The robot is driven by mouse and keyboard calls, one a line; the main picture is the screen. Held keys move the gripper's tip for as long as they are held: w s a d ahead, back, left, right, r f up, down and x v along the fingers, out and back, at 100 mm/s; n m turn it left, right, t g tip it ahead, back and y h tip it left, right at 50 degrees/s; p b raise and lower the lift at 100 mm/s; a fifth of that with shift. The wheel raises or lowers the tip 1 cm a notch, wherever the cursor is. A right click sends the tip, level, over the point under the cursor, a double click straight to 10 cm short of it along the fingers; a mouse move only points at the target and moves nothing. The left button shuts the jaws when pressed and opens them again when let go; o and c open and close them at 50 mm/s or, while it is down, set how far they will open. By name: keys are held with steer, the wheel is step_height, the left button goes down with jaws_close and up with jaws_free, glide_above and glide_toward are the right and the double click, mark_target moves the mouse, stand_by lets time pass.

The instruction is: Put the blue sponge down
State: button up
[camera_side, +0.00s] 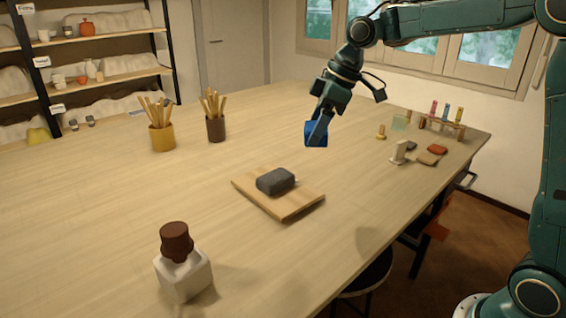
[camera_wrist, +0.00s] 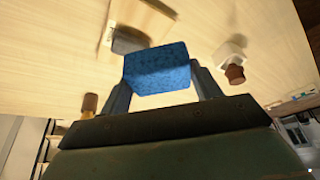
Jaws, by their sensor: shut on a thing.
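The blue sponge (camera_side: 316,134) is held in the air above the table, right of centre in the side view. My gripper (camera_side: 321,122) is shut on it and points down. In the wrist view the sponge (camera_wrist: 158,69) sits between the two fingers of my gripper (camera_wrist: 160,85), in front of the tabletop. One finger shows on each side of it.
A wooden board (camera_side: 300,208) with a dark grey block (camera_side: 276,181) lies mid-table. A white block with a brown stopper-like piece (camera_side: 183,275) stands in front. Tool cups (camera_side: 162,137) (camera_side: 216,128) stand at the back left. Small items (camera_side: 430,157) and a rack (camera_side: 442,127) occupy the right end.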

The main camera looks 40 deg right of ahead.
steer(key=s+d+m+t+h, duration=0.1)
steer(key=d+m, duration=0.1)
steer(key=d, duration=0.4)
steer(key=s+d+m+h, duration=0.1)
steer(key=s+d+m, duration=0.15)
steer(key=d, duration=0.25)
steer(key=m+h, duration=0.1)
steer(key=m, duration=0.3)
glide_above(374, 194)
steer(key=s, duration=0.2)
steer(key=shift+w, duration=0.25)
steer(key=shift+f, duration=0.15)
step_height(374, 194, down, 20)
steer(key=shift+r, duration=0.1)
steer(key=o, duration=1)
